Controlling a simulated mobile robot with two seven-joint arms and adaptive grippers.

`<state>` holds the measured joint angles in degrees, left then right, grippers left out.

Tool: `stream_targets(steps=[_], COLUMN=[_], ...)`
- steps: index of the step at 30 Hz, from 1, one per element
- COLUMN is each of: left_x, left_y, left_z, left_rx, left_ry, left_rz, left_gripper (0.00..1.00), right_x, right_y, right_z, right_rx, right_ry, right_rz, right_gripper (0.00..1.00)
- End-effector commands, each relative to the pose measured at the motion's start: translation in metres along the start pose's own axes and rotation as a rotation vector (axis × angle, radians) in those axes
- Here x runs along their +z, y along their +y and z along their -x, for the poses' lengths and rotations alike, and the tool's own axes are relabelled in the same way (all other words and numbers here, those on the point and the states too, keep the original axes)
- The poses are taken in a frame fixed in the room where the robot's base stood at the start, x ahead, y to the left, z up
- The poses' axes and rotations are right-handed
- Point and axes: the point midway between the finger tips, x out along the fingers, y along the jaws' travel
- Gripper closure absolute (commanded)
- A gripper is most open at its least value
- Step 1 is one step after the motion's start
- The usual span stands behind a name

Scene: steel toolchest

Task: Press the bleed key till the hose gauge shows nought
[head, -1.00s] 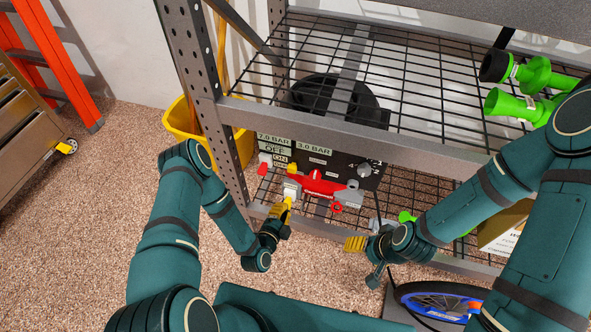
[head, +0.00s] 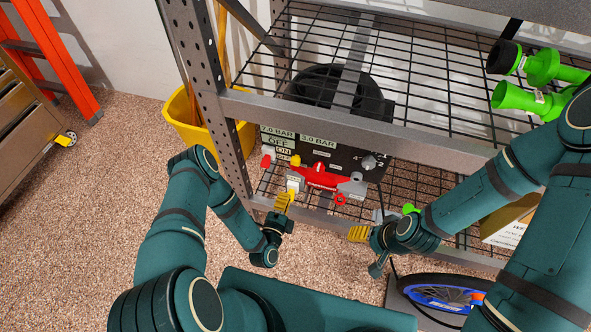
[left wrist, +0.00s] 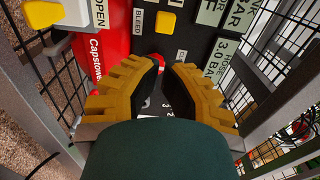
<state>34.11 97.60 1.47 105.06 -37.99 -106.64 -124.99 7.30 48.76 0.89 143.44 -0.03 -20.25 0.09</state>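The black panel (head: 345,160) stands under the wire shelf, with a 3.0 BAR display (head: 318,142) beside a 7.0 BAR display (head: 277,131). In the left wrist view the 3.0 BAR display (left wrist: 222,52) bears the word HOSE. A BLEED label (left wrist: 137,20) lies left of a small yellow key (left wrist: 165,22); the head view shows a yellow part (head: 295,160) there. My left gripper (left wrist: 168,64) has its yellow fingers apart, nothing between them, in front of the panel. My right gripper (head: 358,233) is right of it, near the shelf's front rail; its opening is unclear.
A red body (head: 325,177) lies in front of the panel, with a white block and yellow lever (head: 293,190) at its left. A bike wheel (head: 440,297) lies at lower right.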

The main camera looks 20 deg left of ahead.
Motion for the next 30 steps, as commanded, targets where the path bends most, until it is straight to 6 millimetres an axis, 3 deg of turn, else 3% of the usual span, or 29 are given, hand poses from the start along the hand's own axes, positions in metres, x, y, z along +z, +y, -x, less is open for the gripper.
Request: stream_targets(steps=[15,21,30], left_x=[0.001,0.001,0.001], left_y=[0.002,0.001,-0.001], left_z=[-0.097,-0.118,-0.123], left_rx=[-0.003,-0.002,-0.001], left_ry=[-0.003,-0.002,-0.001], left_rz=[0.000,-0.001,0.000], left_gripper=[1.00,1.00,1.00], right_x=[-0.003,-0.003,-0.004], right_y=[0.009,0.011,0.011], right_z=[-0.024,-0.029,-0.030], right_rx=[0.001,0.001,0.001], right_ry=[0.012,0.015,0.016], right_rz=[0.002,0.002,0.002], right_gripper=[0.34,0.34,0.34])
